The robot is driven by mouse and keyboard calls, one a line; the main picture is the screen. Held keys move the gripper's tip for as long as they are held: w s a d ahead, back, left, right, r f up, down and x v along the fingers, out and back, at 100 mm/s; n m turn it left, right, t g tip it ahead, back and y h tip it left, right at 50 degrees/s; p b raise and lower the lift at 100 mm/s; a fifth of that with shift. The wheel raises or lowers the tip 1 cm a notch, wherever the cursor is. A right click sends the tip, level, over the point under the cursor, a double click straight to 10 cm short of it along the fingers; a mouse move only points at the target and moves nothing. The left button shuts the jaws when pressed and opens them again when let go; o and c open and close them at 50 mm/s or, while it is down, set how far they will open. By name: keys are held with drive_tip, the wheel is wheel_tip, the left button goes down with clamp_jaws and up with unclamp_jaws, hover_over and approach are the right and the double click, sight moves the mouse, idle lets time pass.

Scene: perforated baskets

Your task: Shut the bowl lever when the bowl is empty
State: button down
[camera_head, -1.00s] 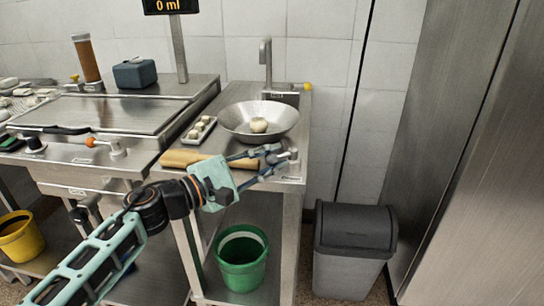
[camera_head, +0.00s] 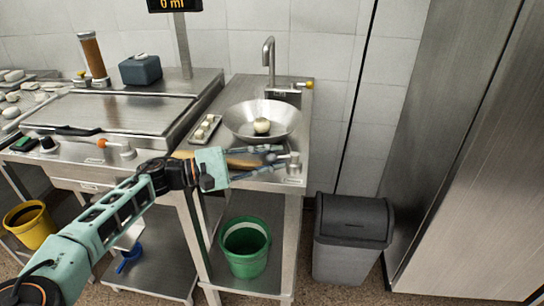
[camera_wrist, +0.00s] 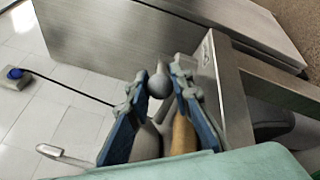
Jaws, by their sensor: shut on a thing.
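The metal bowl (camera_head: 240,122) stands on the right counter below the tap, with one round whitish item (camera_head: 262,126) inside it. The grey lever (camera_head: 294,165) is at the counter's front right corner, to the right of my gripper. My gripper (camera_head: 284,155) reaches in from the left across the counter's front. In the wrist view, the lever's round grey knob (camera_wrist: 158,86) sits between the two blue fingers of my gripper (camera_wrist: 155,82), which are shut on it. The lever's lower part is partly hidden by the fingers.
A wooden rolling pin (camera_head: 243,162) lies beneath my fingers. A small tray (camera_head: 206,128) holds several pale pieces left of the bowl. A green bucket (camera_head: 245,264) stands below, and a grey bin (camera_head: 352,260) stands right of the counter.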

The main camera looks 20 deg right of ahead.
drive_tip(key=c, duration=1.7)
unclamp_jaws()
drive_tip(key=shift+a, duration=0.1)
drive_tip(key=a, duration=0.4)
drive_tip(key=w+a, duration=0.1)
drive_tip(key=a, duration=0.6)
drive_tip(key=shift+w+a, duration=0.35)
drive_tip(key=shift+w, duration=0.05)
